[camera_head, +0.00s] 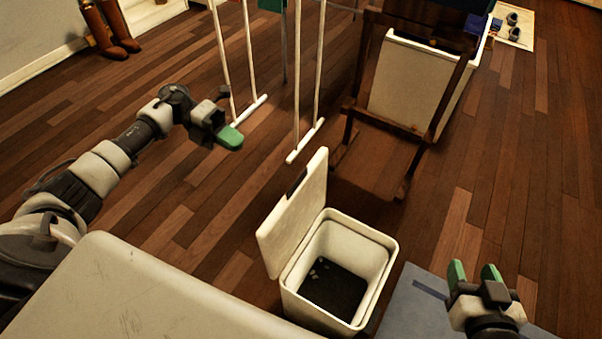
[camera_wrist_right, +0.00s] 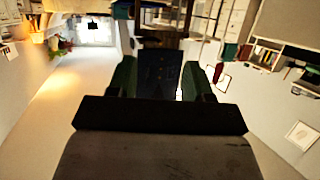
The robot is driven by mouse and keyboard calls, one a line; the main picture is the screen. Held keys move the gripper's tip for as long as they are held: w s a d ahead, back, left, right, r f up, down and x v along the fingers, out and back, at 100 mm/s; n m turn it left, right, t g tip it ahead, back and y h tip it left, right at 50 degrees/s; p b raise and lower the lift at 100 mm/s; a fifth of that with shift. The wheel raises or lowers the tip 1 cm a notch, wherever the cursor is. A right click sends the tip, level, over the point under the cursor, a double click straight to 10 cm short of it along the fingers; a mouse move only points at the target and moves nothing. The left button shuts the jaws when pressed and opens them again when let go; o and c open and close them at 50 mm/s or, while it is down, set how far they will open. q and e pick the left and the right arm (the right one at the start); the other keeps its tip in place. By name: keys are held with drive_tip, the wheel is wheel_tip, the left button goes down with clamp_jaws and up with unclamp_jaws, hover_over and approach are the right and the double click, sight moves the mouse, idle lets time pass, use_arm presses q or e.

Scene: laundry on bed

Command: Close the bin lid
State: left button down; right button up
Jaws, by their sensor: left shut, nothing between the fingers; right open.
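The white bin (camera_head: 365,240) stands on the wooden floor at lower centre in the head view. Its lid (camera_head: 292,215) is raised, standing up along the bin's left side. The inside is dark, with a few small pale bits at the bottom. My left gripper (camera_head: 231,138), with green fingertips, is shut and empty above the floor, up and left of the lid and apart from it. My right gripper (camera_head: 474,272) is open and empty, to the right of the bin and apart from it. Its green fingers also show in the right wrist view (camera_wrist_right: 160,85), where the bin is not seen.
A white drying rack (camera_head: 304,140) stands behind the bin. A wooden frame (camera_head: 353,105) with a white hamper (camera_head: 412,80) is farther back. A pale surface (camera_head: 140,295) fills the lower left. A blue-grey flat surface (camera_head: 410,308) lies right of the bin. Brown boots (camera_head: 110,30) stand far left.

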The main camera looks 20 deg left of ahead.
use_arm(q)
approach(296, 180)
drive_tip(key=shift+g, duration=0.3)
drive_tip(key=x, duration=0.7)
drive_tip(key=shift+w+a+f+b, duration=0.1)
drive_tip(key=shift+w+f+b, duration=0.2)
drive_tip(key=shift+w+f, duration=0.05)
drive_tip(key=shift+y, duration=0.3)
drive_tip(key=shift+d, duration=0.2)
use_arm(e)
drive_tip(key=r, duration=0.1)
drive_tip(key=a+r+t, duration=0.2)
drive_tip(key=shift+w+r+y, duration=0.2)
drive_tip(key=shift+w+y, duration=0.1)
use_arm(q)
drive_tip(key=shift+r, duration=0.1)
use_arm(e)
drive_tip(key=shift+d, duration=0.15)
